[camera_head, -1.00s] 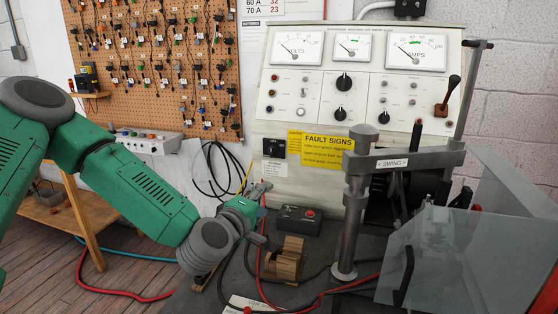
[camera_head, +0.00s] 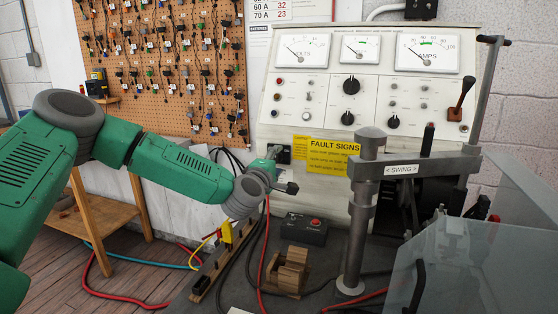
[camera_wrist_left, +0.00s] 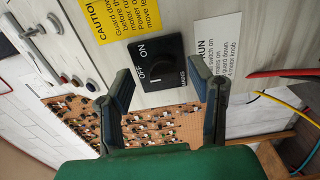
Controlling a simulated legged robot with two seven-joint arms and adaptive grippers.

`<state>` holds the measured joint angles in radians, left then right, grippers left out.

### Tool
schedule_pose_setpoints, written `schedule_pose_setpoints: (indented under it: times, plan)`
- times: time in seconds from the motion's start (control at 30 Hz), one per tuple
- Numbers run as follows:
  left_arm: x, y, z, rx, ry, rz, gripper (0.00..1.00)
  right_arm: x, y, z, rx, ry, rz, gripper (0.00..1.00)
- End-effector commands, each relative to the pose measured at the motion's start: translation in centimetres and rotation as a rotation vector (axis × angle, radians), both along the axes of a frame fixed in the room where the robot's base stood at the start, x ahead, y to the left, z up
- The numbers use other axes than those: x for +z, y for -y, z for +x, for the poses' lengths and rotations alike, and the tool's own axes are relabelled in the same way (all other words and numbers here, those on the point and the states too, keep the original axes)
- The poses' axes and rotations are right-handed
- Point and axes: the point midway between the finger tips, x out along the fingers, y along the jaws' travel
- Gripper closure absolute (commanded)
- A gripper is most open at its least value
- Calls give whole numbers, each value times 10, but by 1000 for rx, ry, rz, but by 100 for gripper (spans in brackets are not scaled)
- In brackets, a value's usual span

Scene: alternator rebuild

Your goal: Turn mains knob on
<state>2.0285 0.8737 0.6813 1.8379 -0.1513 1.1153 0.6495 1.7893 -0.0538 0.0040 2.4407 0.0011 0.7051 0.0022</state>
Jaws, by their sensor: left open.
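The mains knob (camera_wrist_left: 163,65) is black on a black square plate marked OFF, ON and MAINS, seen turned sideways in the left wrist view. A short white line shows on it, close to the word OFF. My left gripper (camera_wrist_left: 165,92) is open, with one finger toward each side of the knob and nothing between them. The fingers appear short of the knob; contact is not visible. My right gripper is not in view.
A yellow fault signs label (camera_head: 325,155) is right of the gripper. The swing arm post (camera_head: 358,215) and a clear guard (camera_head: 465,265) stand to the right.

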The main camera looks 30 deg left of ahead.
Motion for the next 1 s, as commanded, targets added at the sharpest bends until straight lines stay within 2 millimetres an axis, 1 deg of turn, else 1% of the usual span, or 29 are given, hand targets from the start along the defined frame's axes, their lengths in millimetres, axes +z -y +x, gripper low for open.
schedule_pose_setpoints:
  times: [0.03,0.13,0.43,0.47,0.5,0.57,0.6,1.0]
  plan:
    - [0,-2,5,1,0,0,52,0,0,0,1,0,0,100]
    - [-1,-5,11,1,0,-2,52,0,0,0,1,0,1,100]
    - [1,0,12,0,0,2,52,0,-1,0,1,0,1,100]
    - [2,1,12,0,-1,3,59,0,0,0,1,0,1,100]
    - [2,2,12,-1,-1,4,73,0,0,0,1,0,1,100]
    - [2,3,12,-1,-1,4,94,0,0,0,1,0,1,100]
    - [2,3,12,-2,-2,4,100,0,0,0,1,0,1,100]
    - [-2,4,12,-11,-7,3,100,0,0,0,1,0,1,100]
